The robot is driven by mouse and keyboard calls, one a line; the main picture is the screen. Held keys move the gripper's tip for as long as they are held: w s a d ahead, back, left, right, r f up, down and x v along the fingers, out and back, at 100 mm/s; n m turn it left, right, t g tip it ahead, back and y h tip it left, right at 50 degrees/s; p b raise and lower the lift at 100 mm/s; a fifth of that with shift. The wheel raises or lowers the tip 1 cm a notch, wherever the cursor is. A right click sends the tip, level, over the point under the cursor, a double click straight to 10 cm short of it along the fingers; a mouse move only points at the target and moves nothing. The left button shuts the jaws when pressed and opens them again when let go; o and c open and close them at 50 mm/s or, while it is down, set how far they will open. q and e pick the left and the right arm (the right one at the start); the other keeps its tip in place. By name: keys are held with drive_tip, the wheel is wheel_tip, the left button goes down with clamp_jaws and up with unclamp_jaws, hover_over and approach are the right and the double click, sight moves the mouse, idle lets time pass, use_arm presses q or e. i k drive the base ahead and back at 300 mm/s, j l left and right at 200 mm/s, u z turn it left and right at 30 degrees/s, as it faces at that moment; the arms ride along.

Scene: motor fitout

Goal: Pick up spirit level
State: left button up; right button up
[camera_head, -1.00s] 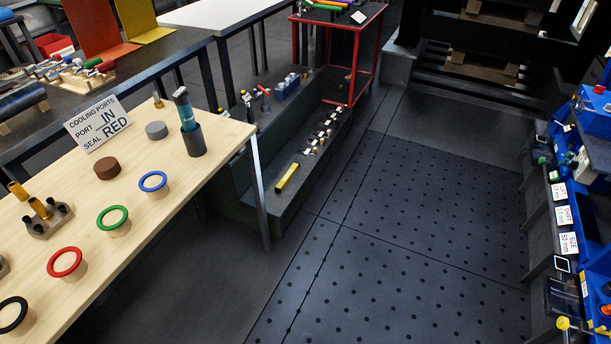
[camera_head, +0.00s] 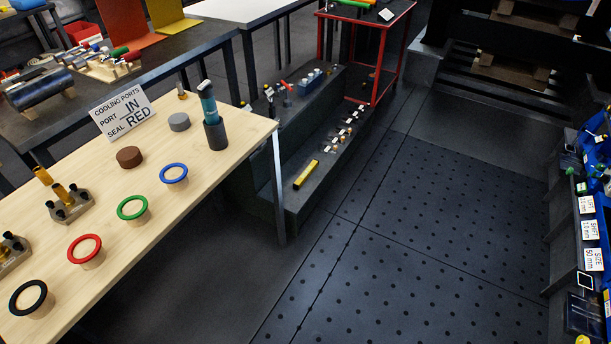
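A yellow bar that looks like the spirit level (camera_head: 306,174) lies flat on the lower step of the dark stepped bench, near its front end, beyond the wooden table. Nothing touches it. Neither of my grippers shows in the head view.
The wooden table (camera_head: 217,168) at left holds colored rings on round blocks, a sign (camera_head: 122,111) and a teal-handled tool in a dark cup (camera_head: 216,136). The dark stepped bench (camera_head: 315,190) stands behind its right corner. Perforated floor (camera_head: 430,220) is clear. Blue bins (camera_head: 597,140) line the right edge.

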sight(300, 179)
drive_tip(key=i+l+u, duration=0.1)
drive_tip(key=u, duration=0.3)
drive_tip(key=i+l+u, duration=0.15)
drive_tip(key=u, duration=0.25)
drive_tip(key=i+l+u, duration=0.1)
drive_tip(key=l, duration=0.25)
drive_tip(key=i+l+u, duration=0.1)
drive_tip(key=i+l, duration=0.2)
drive_tip(key=i+l+u, duration=0.1)
drive_tip(key=l, duration=0.3)
drive_tip(key=i+l+u, duration=0.1)
drive_tip(key=l, duration=0.25)
drive_tip(key=i+l+u, duration=0.1)
drive_tip(key=i+l, duration=0.15)
drive_tip(key=l, duration=0.15)
drive_tip(key=i+l+u, duration=0.1)
drive_tip(key=l, duration=0.3)
drive_tip(key=i, duration=0.05)
